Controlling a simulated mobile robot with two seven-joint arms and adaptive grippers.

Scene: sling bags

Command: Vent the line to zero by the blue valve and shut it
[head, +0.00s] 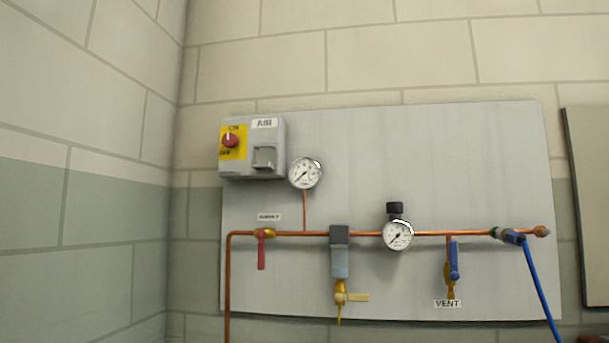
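The blue valve lever (454,261) hangs vertically on a short copper drop below the copper line (340,233), in line with that drop. A brass outlet shows under it, with a VENT label (447,303) below. A round gauge (397,235) sits on the line left of the blue valve. Its needle appears to point to the lower left; the numbers are too small to read. A second gauge (305,173) stands higher on a riser, its needle also seemingly toward the lower left. Neither of my grippers is in view.
A grey AIR box (251,146) with a red knob is at upper left. A red lever (262,250) hangs down across the line. A blue hose (540,295) hangs at right. A dark-edged panel (588,200) is farther right.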

